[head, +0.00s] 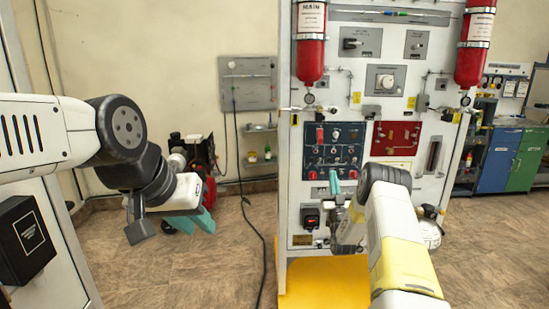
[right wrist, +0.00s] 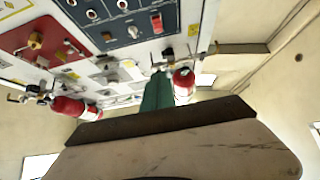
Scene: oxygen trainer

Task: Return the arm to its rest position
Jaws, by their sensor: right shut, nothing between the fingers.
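My right arm (head: 397,235) reaches up in front of the oxygen trainer panel (head: 340,87). Its gripper (head: 334,182) has teal fingers just below the dark blue switch panel (head: 336,150) in the head view. In the right wrist view the teal fingers (right wrist: 157,92) are together, shut and empty. Whether they touch the panel cannot be told. My left gripper (head: 190,208), also with teal fingers, hangs at the left, well away from the trainer. Its fingers are seen at an angle, so their opening is unclear.
Red cylinders marked MAIN (head: 311,45) and another red cylinder (head: 474,45) hang on the trainer. A red valve panel (head: 397,138) is right of the switches. A yellow base (head: 325,283) sticks out below. Blue and green cabinets (head: 500,160) stand right. Tiled floor is open between.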

